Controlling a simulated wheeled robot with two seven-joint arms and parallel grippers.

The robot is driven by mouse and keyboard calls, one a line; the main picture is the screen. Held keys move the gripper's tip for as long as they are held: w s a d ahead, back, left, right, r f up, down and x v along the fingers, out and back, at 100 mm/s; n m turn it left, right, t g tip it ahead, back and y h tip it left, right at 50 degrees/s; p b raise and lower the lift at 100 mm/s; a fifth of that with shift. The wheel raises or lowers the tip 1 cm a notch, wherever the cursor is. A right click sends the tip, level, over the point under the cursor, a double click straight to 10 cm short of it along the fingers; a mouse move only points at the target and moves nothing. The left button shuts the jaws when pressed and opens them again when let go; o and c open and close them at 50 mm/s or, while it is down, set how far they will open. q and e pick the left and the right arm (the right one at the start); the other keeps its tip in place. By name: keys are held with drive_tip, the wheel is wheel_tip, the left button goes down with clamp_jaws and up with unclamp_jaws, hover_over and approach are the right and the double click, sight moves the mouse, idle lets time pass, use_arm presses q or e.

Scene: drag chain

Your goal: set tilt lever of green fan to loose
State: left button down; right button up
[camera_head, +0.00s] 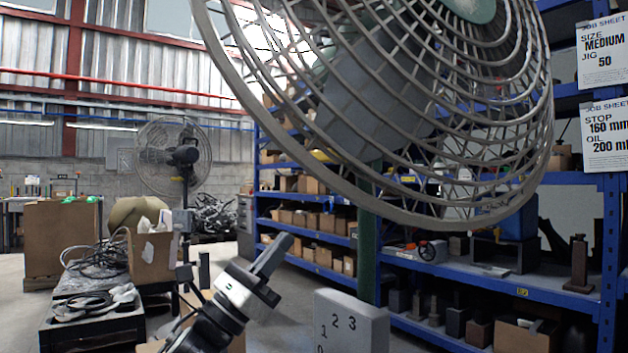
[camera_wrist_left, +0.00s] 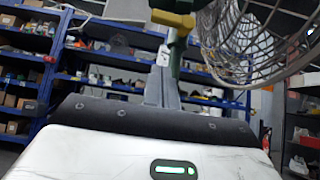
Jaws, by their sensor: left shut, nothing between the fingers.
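The green fan's wire cage (camera_head: 400,110) fills the upper right of the head view, with its green post (camera_head: 366,250) below. The cage also shows at the right of the left wrist view (camera_wrist_left: 250,45). There, a yellow part (camera_wrist_left: 173,18), which looks like the tilt lever, crosses the green post near the top. I cannot tell its setting. The lever is not clear in the head view. My left gripper (camera_head: 275,250) is shut and empty, left of the post and below the cage. In the left wrist view its fingers (camera_wrist_left: 163,70) point towards the post, below the yellow part.
A grey box marked with numbers (camera_head: 352,322) stands by the post. Blue shelving (camera_head: 480,275) with boxes and parts lies behind. A second, dark fan (camera_head: 184,155), a cardboard box (camera_head: 150,255) and coiled cables (camera_head: 95,265) are at left. Job sheets (camera_head: 604,55) hang at right.

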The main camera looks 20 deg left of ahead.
use_arm(q)
drive_tip(key=s+a+r+x, duration=0.1)
drive_tip(key=r+x, duration=0.1)
drive_tip(key=x, duration=1)
drive_tip(key=shift+s+r, duration=0.2)
use_arm(e)
drive_tip(key=shift+f, duration=0.3)
drive_tip(key=shift+w, duration=0.1)
use_arm(q)
drive_tip(key=shift+a+m, duration=0.2)
drive_tip(key=shift+m, duration=0.1)
use_arm(e)
drive_tip(key=shift+d+r, duration=0.15)
drive_tip(key=shift+r, duration=0.05)
use_arm(q)
drive_tip(key=shift+w+r+m+g+h, duration=0.1)
drive_tip(key=shift+r+m+g+h, duration=0.05)
drive_tip(key=shift+m+g+h, duration=0.5)
use_arm(e)
drive_tip(key=shift+d+h, duration=0.25)
drive_tip(key=shift+h, duration=0.05)
